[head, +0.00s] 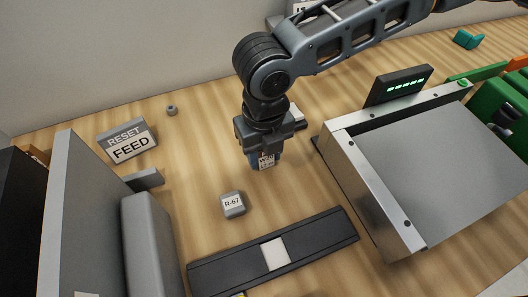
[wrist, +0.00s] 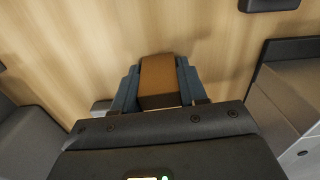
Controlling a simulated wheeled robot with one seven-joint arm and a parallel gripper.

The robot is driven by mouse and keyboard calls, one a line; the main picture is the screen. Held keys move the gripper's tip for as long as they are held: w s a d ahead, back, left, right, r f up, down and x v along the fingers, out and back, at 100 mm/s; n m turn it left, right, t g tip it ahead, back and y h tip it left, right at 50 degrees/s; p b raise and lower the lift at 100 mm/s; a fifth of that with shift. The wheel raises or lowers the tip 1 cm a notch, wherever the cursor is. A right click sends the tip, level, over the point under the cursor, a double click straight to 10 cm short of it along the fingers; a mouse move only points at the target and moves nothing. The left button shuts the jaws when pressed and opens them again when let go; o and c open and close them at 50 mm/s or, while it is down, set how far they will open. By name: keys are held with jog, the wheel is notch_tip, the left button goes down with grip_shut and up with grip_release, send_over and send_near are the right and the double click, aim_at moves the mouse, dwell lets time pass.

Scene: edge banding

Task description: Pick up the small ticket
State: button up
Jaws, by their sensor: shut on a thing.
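My gripper (head: 264,160) points down above the wooden table, left of the metal-topped machine. It is shut on a small brown block with a white printed label (head: 267,161). In the wrist view the brown block (wrist: 158,78) sits between the two blue-grey fingers. I cannot read its label or tell whether it is the ticket. I cannot tell whether its lower end touches the table. A pale blank square (head: 275,253) lies on the dark strip in front.
A grey block marked R-67 (head: 232,204) stands front left of my gripper. A RESET/FEED sign (head: 127,141) and a small grey nut-like piece (head: 171,110) are farther left. The machine (head: 440,150) is close on the right. The dark strip (head: 225,275) lies in front.

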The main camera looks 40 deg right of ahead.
jog(key=shift+r, duration=0.55)
notch_tip(320, 180, up, 3)
jog(key=shift+w+f+b, duration=0.1)
jog(key=shift+f+b, duration=0.05)
jog(key=shift+b, duration=0.25)
jog(key=w+d+r+b, duration=0.1)
jog(key=w+d+r, duration=0.3)
jog(key=d+r, duration=0.3)
jog(key=shift+d+r+b, duration=0.15)
jog(key=shift+d+b, duration=0.15)
jog(key=shift+d, duration=1.65)
jog(key=shift+d, duration=0.1)
